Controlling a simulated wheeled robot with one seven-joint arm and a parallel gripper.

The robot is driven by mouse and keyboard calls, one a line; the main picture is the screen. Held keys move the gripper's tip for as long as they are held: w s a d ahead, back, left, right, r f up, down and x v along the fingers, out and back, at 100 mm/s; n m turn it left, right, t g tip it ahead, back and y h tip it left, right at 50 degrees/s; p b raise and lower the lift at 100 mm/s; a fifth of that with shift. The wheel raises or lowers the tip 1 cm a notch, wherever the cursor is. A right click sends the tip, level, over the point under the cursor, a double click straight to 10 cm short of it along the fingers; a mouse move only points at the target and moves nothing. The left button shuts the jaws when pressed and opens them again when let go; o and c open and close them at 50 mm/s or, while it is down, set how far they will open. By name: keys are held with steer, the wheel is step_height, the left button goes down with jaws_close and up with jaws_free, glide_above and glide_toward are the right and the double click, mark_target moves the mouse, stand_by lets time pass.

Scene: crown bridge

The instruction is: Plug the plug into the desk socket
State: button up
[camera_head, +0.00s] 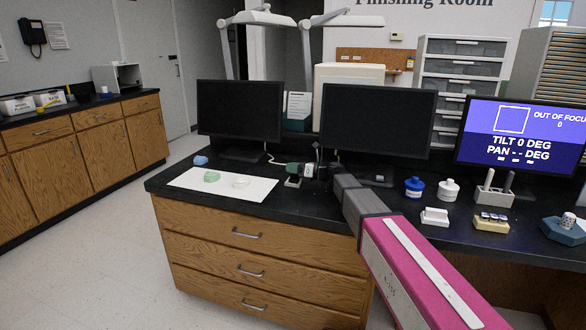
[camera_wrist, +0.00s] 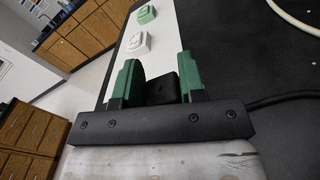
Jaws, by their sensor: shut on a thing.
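My gripper (camera_head: 295,169) is low over the black desk top, in front of the gap between two monitors. In the wrist view its two green fingers (camera_wrist: 158,75) are closed on a black block, which I take to be the plug (camera_wrist: 160,91). A black cord (camera_wrist: 285,98) runs off to the right behind the fingers. A small dark box, perhaps the desk socket (camera_head: 292,182), sits on the desk just below the gripper in the head view. I cannot tell whether plug and socket touch.
A white mat (camera_head: 222,187) to the left holds a green piece (camera_head: 211,176) and a white piece (camera_head: 240,182). A pale cord (camera_head: 277,161) lies beside the gripper. Monitors (camera_head: 240,108) stand behind. To the right are a blue jar (camera_head: 414,188) and a white jar (camera_head: 448,190).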

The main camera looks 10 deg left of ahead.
steer(key=shift+f, duration=0.25)
steer(key=o, duration=1.2)
